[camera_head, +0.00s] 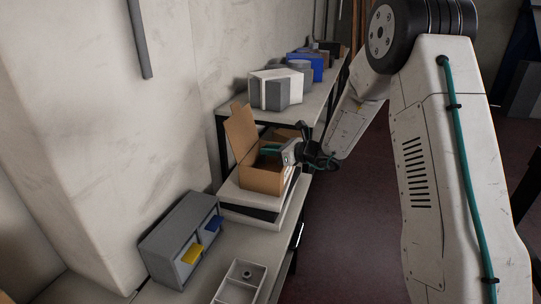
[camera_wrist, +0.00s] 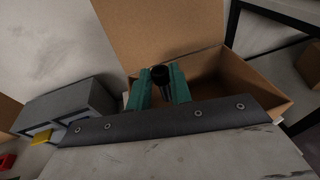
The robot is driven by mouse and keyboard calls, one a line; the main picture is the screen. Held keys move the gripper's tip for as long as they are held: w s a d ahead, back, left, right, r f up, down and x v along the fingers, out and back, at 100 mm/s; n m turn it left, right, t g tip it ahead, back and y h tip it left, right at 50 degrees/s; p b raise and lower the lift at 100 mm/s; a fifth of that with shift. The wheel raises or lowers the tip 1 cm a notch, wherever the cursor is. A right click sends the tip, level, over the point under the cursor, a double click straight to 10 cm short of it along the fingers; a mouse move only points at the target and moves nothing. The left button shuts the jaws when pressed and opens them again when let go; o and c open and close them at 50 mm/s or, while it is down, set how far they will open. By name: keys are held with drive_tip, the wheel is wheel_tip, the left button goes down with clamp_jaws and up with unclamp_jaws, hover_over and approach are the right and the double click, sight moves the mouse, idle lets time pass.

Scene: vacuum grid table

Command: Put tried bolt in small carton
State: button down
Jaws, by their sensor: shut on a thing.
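The small carton (camera_head: 262,180) is an open brown cardboard box with its lid flap raised, on a white slab on the bench. In the wrist view the carton (camera_wrist: 270,92) lies just beyond my fingers, and its inside is partly visible. My gripper (camera_head: 272,150) is at the carton's opening. In the wrist view my gripper's green fingers (camera_wrist: 163,90) are shut on a black bolt (camera_wrist: 160,76), held over or just inside the carton's near edge; the exact depth cannot be told. The bolt's lower part is hidden behind the gripper's dark plate.
A grey two-bay unit (camera_head: 180,240) with yellow and blue tabs stands on the near bench. A grey divided tray (camera_head: 240,282) with a small dark round part in it lies at the front. A higher shelf behind holds a grey-white box (camera_head: 270,92) and several other items.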

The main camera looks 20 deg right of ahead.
drive_tip(key=shift+f, duration=0.9)
drive_tip(key=shift+f, duration=0.6)
drive_tip(key=c, duration=1.3)
unclamp_jaws()
drive_tip(key=shift+o, duration=0.2)
